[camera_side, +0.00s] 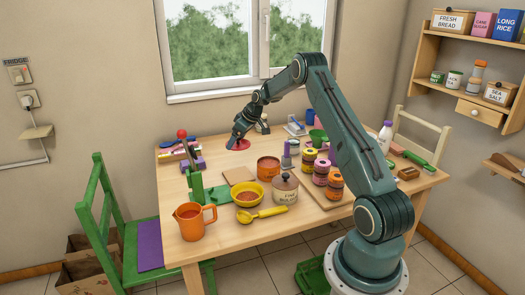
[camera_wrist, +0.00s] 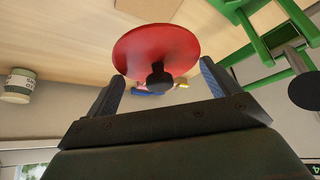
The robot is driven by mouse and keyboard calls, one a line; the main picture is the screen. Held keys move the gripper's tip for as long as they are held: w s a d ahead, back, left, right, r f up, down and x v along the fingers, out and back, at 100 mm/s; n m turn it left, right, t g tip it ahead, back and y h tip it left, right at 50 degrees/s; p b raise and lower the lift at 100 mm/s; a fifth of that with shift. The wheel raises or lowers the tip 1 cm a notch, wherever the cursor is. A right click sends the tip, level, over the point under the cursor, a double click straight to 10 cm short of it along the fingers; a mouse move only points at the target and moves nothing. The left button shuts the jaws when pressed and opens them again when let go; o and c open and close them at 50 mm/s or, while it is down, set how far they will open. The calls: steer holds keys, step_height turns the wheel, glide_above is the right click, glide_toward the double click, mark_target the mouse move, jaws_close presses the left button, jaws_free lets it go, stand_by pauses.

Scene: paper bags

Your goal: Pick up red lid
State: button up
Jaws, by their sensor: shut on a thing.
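The red lid (camera_side: 241,145) is a round disc near the back of the wooden table in the side view, right under my gripper (camera_side: 235,138). In the wrist view the red lid (camera_wrist: 150,48) shows its glossy face and a black knob (camera_wrist: 159,76). My gripper's fingers (camera_wrist: 160,85) lie on either side of the lid's near part, with the knob between them. My gripper is shut on the red lid. The exact contact points are hard to see. I cannot tell whether the lid is clear of the table.
An orange can (camera_side: 268,169), a yellow bowl (camera_side: 260,188), a lidded pot (camera_side: 285,189) and an orange pitcher (camera_side: 190,222) stand nearer the front. A green stand (camera_side: 195,185) is at left. Bare table (camera_side: 215,160) lies left of the lid.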

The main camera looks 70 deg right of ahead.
step_height(320, 180, up, 7)
stand_by(0.3)
stand_by(0.5)
steer(key=s+d+f, duration=0.4)
steer(key=s+f, duration=0.3)
steer(key=s, duration=0.4)
steer(key=shift+d+f, duration=0.15)
steer(key=shift+d, duration=0.25)
steer(key=shift+f, duration=0.2)
steer(key=shift+f, duration=2.95)
steer(key=shift+f, duration=0.2)
steer(key=o, duration=0.7)
